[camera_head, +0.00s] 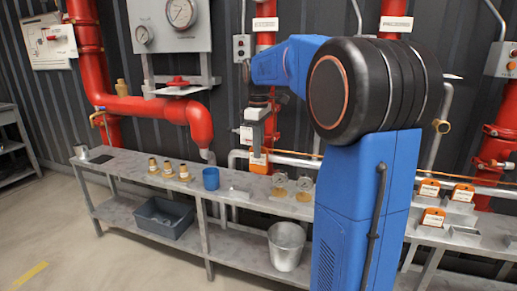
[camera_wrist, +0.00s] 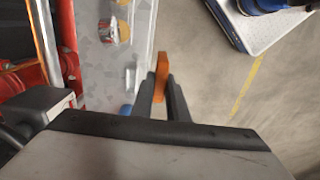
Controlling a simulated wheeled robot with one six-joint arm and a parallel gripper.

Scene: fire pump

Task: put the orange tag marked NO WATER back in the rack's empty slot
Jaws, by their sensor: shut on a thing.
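My gripper (camera_head: 258,152) is above the bench in the middle of the head view, pointing down. It is shut on an orange tag (camera_head: 258,163), which hangs above the bench top. In the wrist view the tag (camera_wrist: 161,72) shows edge-on between the two dark fingers (camera_wrist: 161,92); its lettering cannot be read. Several other orange tags with white labels stand at the right of the bench, among them one tag (camera_head: 429,188), a second (camera_head: 463,193) and a third (camera_head: 433,217). A grey holder (camera_head: 465,235) beside the third shows no tag. My arm hides part of this bench.
A grey bin (camera_head: 163,218) and a metal bucket (camera_head: 287,246) are on the lower shelf. Red pipes (camera_head: 200,122) and a silver pipe (camera_head: 295,161) run behind.

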